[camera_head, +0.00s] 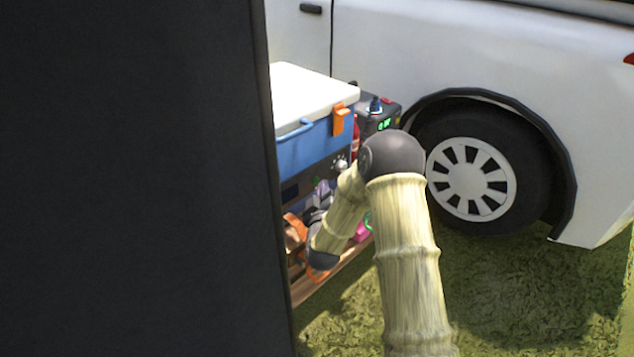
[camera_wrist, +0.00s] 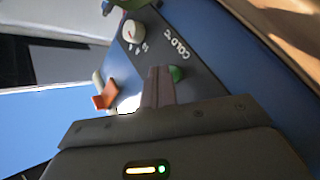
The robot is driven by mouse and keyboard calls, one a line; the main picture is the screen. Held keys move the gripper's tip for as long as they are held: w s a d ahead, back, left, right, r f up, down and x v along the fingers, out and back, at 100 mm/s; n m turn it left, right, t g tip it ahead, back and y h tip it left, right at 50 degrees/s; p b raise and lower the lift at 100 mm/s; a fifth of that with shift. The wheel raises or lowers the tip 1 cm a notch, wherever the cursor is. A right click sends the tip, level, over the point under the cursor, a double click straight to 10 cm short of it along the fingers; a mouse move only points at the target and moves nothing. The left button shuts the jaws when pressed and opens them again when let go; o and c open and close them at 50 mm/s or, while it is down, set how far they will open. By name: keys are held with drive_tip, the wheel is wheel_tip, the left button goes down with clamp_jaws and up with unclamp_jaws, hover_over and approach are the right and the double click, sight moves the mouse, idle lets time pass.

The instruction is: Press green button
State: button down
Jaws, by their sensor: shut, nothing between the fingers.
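The green button (camera_wrist: 176,73) is a small round knob on the dark panel of the blue cooler, beside the "COLD °C" lettering in the wrist view. My gripper (camera_wrist: 158,72) is shut and empty, its fingertips over the panel just left of the button. I cannot tell whether they touch it. In the head view the cooler (camera_head: 304,152) has a blue body and white lid.
A white dial (camera_wrist: 133,30) sits on the same panel. An orange latch (camera_head: 340,118) is on the cooler's side. A dark box with a green display (camera_head: 384,124) stands behind it. A white vehicle (camera_head: 480,60) is close behind. Grass (camera_head: 520,290) lies open at the right.

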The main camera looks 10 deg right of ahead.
drive_tip(key=shift+w+a, duration=0.2)
drive_tip(key=shift+w, duration=0.05)
drive_tip(key=shift+w+a, duration=0.1)
idle(0.5)
drive_tip(key=shift+s+d, duration=0.35)
drive_tip(key=shift+s, duration=0.1)
drive_tip(key=s+d, duration=0.3)
drive_tip(key=s, duration=0.2)
drive_tip(key=shift+d+b, duration=0.3)
drive_tip(key=shift+b, duration=0.05)
idle(0.4)
